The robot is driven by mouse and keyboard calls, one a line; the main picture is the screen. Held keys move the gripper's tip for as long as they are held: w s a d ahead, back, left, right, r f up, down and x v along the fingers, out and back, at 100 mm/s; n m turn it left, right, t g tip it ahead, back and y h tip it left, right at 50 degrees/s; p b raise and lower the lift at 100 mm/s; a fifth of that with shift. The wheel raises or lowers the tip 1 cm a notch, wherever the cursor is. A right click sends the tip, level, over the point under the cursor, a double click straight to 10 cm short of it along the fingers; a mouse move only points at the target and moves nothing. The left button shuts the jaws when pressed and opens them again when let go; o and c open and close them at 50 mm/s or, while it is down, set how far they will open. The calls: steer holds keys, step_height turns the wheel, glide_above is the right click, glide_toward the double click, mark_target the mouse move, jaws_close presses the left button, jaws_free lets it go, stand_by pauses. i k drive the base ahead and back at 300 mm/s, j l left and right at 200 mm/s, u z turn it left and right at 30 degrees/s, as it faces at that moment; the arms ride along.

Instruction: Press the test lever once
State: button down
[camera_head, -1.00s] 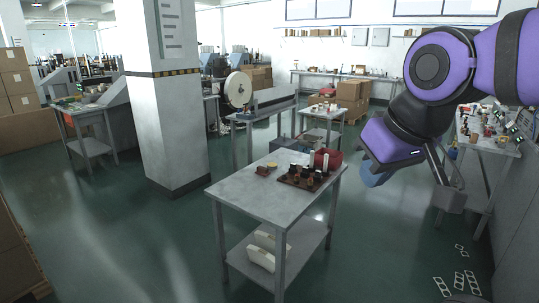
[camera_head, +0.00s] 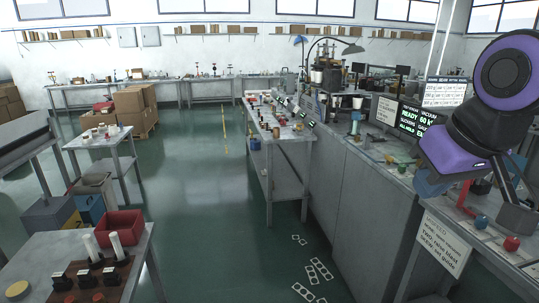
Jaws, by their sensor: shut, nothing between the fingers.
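On the bench at the right, several ball-topped parts stand near the front edge: a red ball (camera_head: 511,243), a teal ball (camera_head: 480,222) and a red lever-like bar (camera_head: 465,193). I cannot tell which is the test lever; no readable label marks one. My purple arm reaches in from the right above this bench. A dark bracket of my arm hides part of the bench.
Dark displays (camera_head: 410,117) reading "READY" and a white sign (camera_head: 444,243) are at the bench. A long cabinet front (camera_head: 350,190) runs beside it. A small table with a red bin (camera_head: 119,226) is at lower left.

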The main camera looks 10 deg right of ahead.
mark_target(375, 140)
steer(key=i+z, duration=0.25)
steer(key=i, duration=0.35)
steer(key=i+z, duration=0.25)
steer(key=i, duration=0.3)
steer(key=i+j+z, duration=0.25)
steer(key=i, duration=0.35)
steer(key=l, duration=0.1)
